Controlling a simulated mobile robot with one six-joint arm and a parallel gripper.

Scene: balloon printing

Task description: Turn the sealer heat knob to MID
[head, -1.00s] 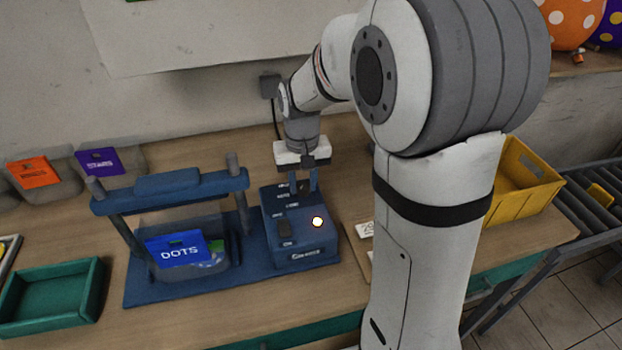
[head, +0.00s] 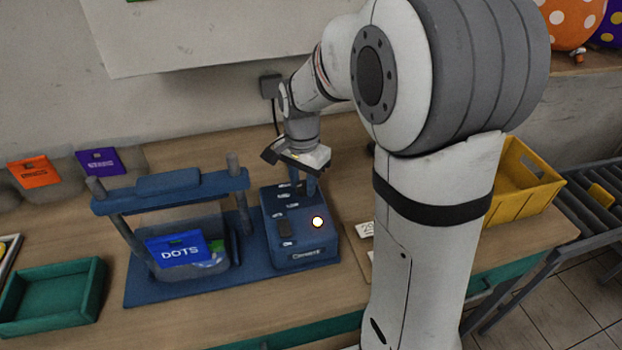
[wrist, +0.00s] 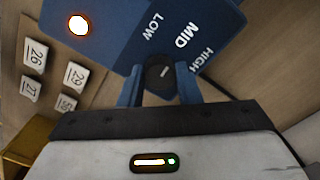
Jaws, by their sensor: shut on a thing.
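The blue sealer (head: 300,240) stands on the workbench, with its control box at the right end. In the wrist view, the dark round heat knob (wrist: 160,75) sits below the white labels LOW, MID (wrist: 187,35) and HIGH. Its short white mark slants up and right, roughly toward MID. My gripper (wrist: 160,88) is shut on the knob, one blue finger on each side. In the head view my gripper (head: 302,184) reaches down onto the back of the control box, and the knob is hard to make out there.
A lit round lamp (head: 318,222) is on the control box. A blue DOTS pouch (head: 180,250) lies under the sealer's press bar. A green tray (head: 50,295) is at left, a yellow crate (head: 520,185) at right. Numbered cards (wrist: 75,77) lie beside the box.

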